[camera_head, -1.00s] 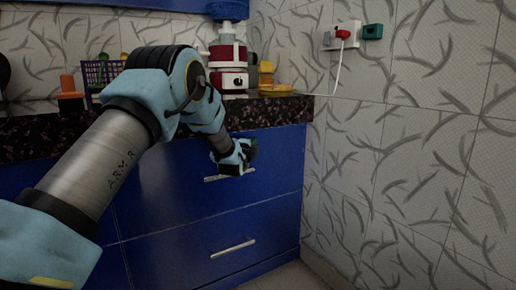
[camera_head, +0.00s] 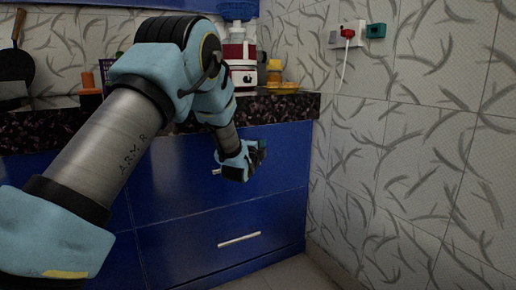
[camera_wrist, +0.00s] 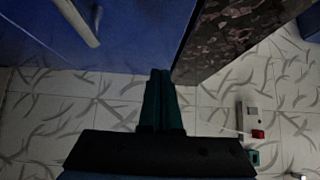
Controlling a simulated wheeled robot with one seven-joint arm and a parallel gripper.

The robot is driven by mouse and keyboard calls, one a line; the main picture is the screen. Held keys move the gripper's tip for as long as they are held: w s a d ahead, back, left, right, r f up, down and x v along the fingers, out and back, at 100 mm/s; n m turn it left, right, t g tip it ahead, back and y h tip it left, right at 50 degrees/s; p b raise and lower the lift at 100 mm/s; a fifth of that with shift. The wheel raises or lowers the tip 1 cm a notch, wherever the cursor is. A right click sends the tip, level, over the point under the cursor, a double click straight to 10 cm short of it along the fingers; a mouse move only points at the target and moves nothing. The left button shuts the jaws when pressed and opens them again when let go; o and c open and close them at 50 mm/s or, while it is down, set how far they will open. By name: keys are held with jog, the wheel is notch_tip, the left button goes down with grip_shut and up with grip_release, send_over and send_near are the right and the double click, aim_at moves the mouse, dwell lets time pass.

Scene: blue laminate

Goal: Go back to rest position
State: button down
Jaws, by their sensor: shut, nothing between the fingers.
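My gripper (camera_head: 258,156) is in front of the upper blue drawer (camera_head: 285,150), below the dark speckled counter. In the wrist view my gripper (camera_wrist: 161,74) shows its two dark green fingers side by side, shut with nothing between them. The upper drawer's handle (camera_head: 216,171) is mostly hidden behind my gripper in the head view. A handle (camera_wrist: 78,22) shows at the upper left of the wrist view, apart from the fingers. My forearm fills the left of the head view.
The counter edge (camera_head: 285,108) runs above the drawers and holds a red and white appliance (camera_head: 240,60). The lower drawer has a pale handle (camera_head: 238,239). A tiled wall (camera_head: 420,170) with a socket (camera_head: 347,35) stands at right. Floor shows at the bottom.

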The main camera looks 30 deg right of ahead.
jog(key=shift+v, duration=2.15)
jog(key=w+a+f+n+g+y, duration=0.1)
jog(key=w+a+f+n+y, duration=0.2)
jog(key=a, duration=0.6)
jog(key=w+a+n+y, duration=0.1)
jog(key=a+n+y, duration=0.2)
jog(key=a+n, duration=0.5)
jog(key=w+a+f+n+g+y, duration=0.1)
jog(key=w+a+f+n+y, duration=0.15)
jog(key=a, duration=0.85)
jog(key=s+a+f+n+g+y, duration=0.1)
jog(key=s+a+n+g+y, duration=0.25)
jog(key=s+a+n, duration=0.6)
jog(key=s+a+f+n+g+y, duration=0.2)
jog(key=s+a+n+g, duration=0.2)
jog(key=s+a, duration=1)
notch_tip(320, 180, up, 32)
jog(key=a+p, duration=0.2)
jog(key=p, duration=3)
jog(key=shift+w+a+r+p, duration=0.2)
jog(key=shift+w+a+p, duration=0.15)
jog(key=shift+w, duration=0.05)
